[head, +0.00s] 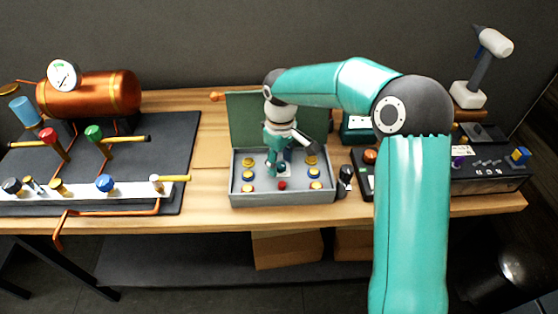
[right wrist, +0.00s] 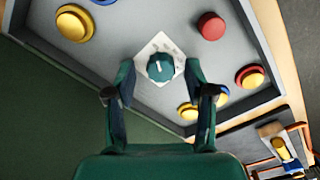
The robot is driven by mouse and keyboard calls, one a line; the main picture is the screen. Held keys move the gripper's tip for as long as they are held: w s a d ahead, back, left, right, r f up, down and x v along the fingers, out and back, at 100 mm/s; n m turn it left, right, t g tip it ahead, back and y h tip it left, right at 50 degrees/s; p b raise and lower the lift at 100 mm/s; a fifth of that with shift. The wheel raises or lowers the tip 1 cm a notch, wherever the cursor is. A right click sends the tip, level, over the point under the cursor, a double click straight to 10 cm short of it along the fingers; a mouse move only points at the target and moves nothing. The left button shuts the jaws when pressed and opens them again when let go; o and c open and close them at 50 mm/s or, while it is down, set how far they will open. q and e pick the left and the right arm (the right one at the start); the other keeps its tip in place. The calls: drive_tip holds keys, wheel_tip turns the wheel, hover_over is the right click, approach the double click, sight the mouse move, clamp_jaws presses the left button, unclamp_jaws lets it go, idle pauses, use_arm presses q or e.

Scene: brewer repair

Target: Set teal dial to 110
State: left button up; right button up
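The teal dial (right wrist: 160,67) is a round knob with a white pointer line, set on a white square plate (right wrist: 147,48) with small dark marks. It sits in the floor of a grey box (head: 240,202) with an open green lid (head: 245,108). My right gripper (right wrist: 159,80) is open, with one fingertip on each side of the dial and visible gaps to it. In the head view my right gripper (head: 277,166) points down into the box and largely hides the dial. The numbers on the plate are too small to read. My left gripper is not in view.
Yellow and blue buttons (head: 248,174) and a red button (head: 282,185) surround the dial. A black panel with knobs (head: 490,172) stands to the right. A copper tank (head: 95,93) and valve piping on a dark mat (head: 185,135) are on the left.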

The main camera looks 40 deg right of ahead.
sight(280, 164)
wheel_tip(280, 164, up, 12)
idle(0.6)
drive_tip(key=shift+f, duration=0.1)
idle(0.4)
